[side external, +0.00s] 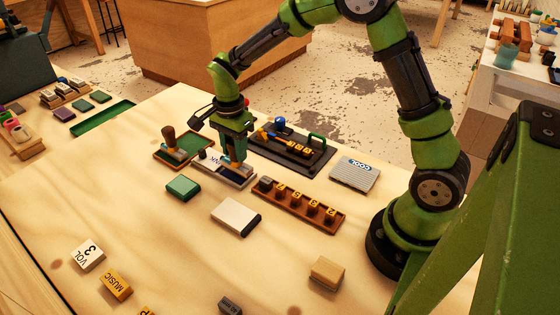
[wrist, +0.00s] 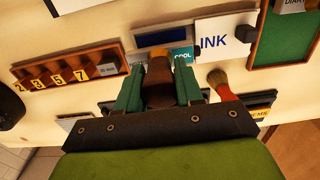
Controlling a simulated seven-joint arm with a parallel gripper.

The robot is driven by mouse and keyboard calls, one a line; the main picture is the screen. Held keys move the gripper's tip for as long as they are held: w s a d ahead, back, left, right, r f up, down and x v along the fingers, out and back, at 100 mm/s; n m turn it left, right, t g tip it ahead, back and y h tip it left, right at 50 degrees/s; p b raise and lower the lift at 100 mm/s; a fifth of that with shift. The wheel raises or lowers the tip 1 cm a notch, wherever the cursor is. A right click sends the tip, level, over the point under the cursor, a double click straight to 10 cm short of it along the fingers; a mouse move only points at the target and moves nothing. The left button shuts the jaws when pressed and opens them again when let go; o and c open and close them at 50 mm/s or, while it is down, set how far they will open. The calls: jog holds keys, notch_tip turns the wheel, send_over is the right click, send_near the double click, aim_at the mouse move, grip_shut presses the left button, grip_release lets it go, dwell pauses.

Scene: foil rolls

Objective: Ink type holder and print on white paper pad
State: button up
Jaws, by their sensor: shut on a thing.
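My gripper (wrist: 160,90) is shut on the brown handle (wrist: 158,68) of the type holder, which stands between its green fingers. In the side view my gripper (side external: 237,160) is low over the ink tray (side external: 240,183). The wrist view shows the dark blue ink pad (wrist: 162,38) just beyond the handle, beside a white card marked INK (wrist: 222,40). A white pad with a dark edge (side external: 235,215) lies in front of the ink tray.
A brown rack of numbered blocks (side external: 298,207) lies right of the ink tray. A black tool tray (side external: 290,152) is behind. A green tray with a brown-handled stamp (side external: 172,146) is left. A green block (side external: 183,187) lies near.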

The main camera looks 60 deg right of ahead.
jog(key=shift+f, duration=0.6)
dwell(1.3)
jog(key=shift+r, duration=3.6)
jog(key=s+a, duration=0.9)
jog(key=a, duration=0.2)
jog(key=shift+d+f, duration=0.15)
jog(key=shift+f, duration=1.3)
jog(key=shift+d+f, duration=0.1)
jog(key=shift+f, duration=1.3)
jog(key=shift+f, duration=0.6)
